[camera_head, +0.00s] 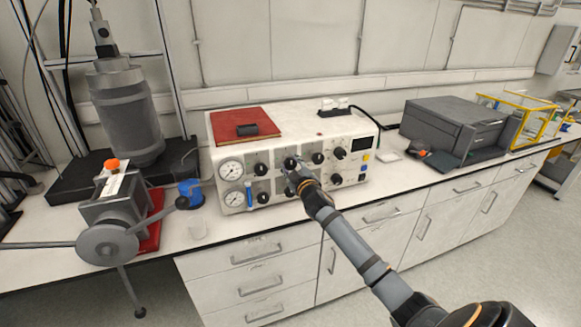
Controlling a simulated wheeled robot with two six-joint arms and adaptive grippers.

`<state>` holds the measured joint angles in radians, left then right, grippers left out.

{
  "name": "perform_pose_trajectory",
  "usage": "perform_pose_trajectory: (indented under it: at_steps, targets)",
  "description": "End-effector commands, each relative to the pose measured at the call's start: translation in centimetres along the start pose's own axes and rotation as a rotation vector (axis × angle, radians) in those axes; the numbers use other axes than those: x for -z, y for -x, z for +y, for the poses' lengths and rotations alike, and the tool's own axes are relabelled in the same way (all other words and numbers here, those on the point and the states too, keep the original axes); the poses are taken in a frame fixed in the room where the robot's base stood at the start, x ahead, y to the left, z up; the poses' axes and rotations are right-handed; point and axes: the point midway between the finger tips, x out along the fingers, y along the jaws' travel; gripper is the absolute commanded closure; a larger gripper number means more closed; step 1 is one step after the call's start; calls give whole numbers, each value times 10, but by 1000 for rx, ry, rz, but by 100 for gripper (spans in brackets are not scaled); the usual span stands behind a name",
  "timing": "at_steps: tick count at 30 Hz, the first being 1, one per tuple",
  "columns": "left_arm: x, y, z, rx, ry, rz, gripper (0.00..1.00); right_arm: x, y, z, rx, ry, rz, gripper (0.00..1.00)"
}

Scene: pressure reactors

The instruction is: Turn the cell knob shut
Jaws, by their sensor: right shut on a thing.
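A white control box (362,190) stands on the bench with two round gauges and several black knobs on its front. I cannot read which knob is labelled as the cell knob. My right gripper (294,176) is at the middle of the panel, its arm reaching in from the lower right. It is shut on a knob in the middle of the front, and its fingers hide most of that knob. An upper middle knob (291,162) shows just above the fingers. My left gripper is not in view.
A red book (225,124) with a small black item lies on the box. A dark grey device (455,125) stands at right.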

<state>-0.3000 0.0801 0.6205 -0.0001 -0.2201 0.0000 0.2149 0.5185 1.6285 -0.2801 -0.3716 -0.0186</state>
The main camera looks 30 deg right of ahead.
Motion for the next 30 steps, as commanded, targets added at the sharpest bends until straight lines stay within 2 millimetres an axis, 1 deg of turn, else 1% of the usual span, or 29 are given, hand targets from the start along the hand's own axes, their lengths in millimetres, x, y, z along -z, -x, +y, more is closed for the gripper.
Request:
perform_pose_trajectory:
  at_steps: [1, 15, 16, 21, 30]
  targets:
    - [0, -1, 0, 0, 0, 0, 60, -2, 0, -2, 2, -8, -4, 92]
    - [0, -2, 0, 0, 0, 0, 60, -3, 0, -2, 3, -21, -6, 92]
    - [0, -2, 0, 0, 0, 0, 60, -3, 0, -2, 3, -21, -6, 59]
    - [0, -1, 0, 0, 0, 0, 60, -2, 0, -1, 2, -20, -4, 36]
    - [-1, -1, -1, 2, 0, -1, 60, -1, 1, -1, 1, -18, -2, 36]
